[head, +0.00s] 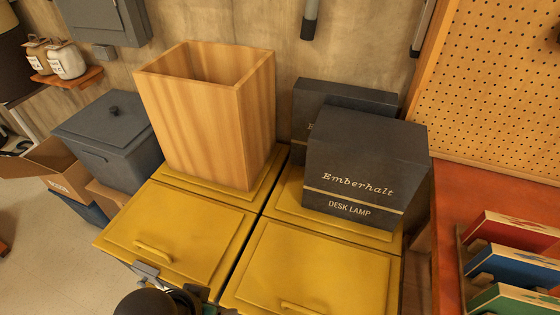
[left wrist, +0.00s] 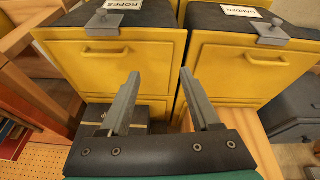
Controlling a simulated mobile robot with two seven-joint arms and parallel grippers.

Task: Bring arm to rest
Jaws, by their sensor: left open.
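My left gripper (left wrist: 160,74) is open in the left wrist view. Its two grey fingers stand apart with nothing between them, over the yellow lidded bins. In the head view only a dark part of my arm shows at the bottom edge, in front of the bins; the fingers cannot be made out there. My right gripper is in neither view.
Yellow bins (head: 178,232) fill the middle. An open wooden box (head: 215,125) and a dark Emberhalt desk lamp box (head: 362,165) stand on the rear lids. A grey lidded container (head: 112,140) is left; a red bench (head: 455,195) is right. The front lids are clear.

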